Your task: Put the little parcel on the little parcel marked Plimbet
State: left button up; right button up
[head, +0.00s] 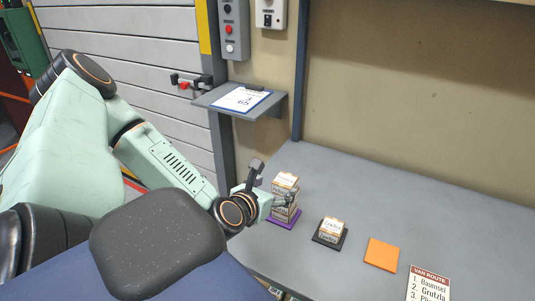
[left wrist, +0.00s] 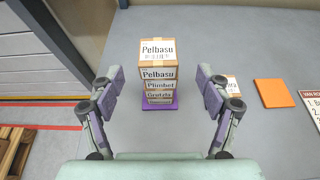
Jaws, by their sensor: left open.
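A stack of several little brown-and-white parcels stands on a purple mat (head: 280,224). In the left wrist view the top parcel (left wrist: 157,50) reads Pelbasu on its top and front. It rests directly on the parcel marked Plimbet (left wrist: 160,86). Below that is one marked Grutzla (left wrist: 160,96), and a lowest one whose label I cannot read. The stack looks upright. My left gripper (head: 272,182) is open, its two fingers apart to the left and right of the stack in the left wrist view (left wrist: 160,88). In the head view it partly hides the stack. My right gripper is out of view.
Further right lie a bare orange mat (head: 382,255) and a Van Route sign (head: 428,285). A shelf with a clipboard (head: 240,98) juts out behind. The grey table's right side is clear.

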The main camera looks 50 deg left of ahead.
pick_arm(q)
jog(key=p+v, duration=0.1)
jog(key=v, duration=0.2)
jog(key=shift+s+p, duration=0.15)
jog(key=shift+p, duration=0.15)
jog(key=shift+w, duration=0.2)
